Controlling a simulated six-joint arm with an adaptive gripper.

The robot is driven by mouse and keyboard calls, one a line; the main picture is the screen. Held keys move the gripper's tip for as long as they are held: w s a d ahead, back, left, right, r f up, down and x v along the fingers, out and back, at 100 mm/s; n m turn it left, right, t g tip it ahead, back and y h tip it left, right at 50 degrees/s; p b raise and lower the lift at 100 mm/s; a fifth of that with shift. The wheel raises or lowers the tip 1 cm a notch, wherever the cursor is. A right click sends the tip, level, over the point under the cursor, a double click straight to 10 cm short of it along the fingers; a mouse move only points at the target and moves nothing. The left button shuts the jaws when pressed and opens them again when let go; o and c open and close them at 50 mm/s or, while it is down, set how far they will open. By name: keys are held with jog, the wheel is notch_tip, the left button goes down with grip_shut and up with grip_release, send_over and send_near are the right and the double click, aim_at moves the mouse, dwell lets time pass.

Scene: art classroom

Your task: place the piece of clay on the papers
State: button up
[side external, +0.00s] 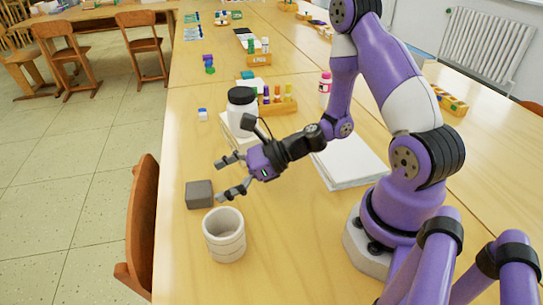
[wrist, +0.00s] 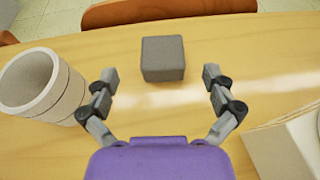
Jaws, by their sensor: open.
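The piece of clay (side external: 199,194) is a dark grey block on the table near its left edge. In the wrist view the clay (wrist: 163,58) sits beyond my fingertips, centred between them. My gripper (side external: 226,177) is open and empty, apart from the clay, with its fingers pointing toward it. It also shows in the wrist view (wrist: 160,90). The papers (side external: 349,160) are a white stack lying flat on the table, to the right of my gripper and partly hidden behind my arm.
A white ribbed cup (side external: 225,236) stands close to the clay; it also shows at left in the wrist view (wrist: 42,86). A white jar with a black lid (side external: 242,110) stands behind my gripper on a pale block or book. A wooden chair (side external: 140,229) is at the table edge.

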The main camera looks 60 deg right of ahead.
jog(key=x, duration=0.7)
jog(key=shift+w+f, duration=0.25)
jog(key=shift+w, duration=0.1)
jog(key=c, duration=1.5)
notch_tip(320, 180, up, 10)
jog(key=shift+d+r, duration=0.15)
jog(key=s+d+r+m+t+h, duration=0.2)
jog(key=s+d+r, duration=0.3)
jog(key=d+r, duration=0.45)
jog(key=n+g+y, duration=0.2)
send_over(198, 189)
jog(key=w+a, duration=0.1)
jog(key=f, duration=0.9)
jog(key=shift+w+a+f, duration=0.1)
jog(key=shift+w+f, duration=0.1)
jog(key=shift+f, duration=0.2)
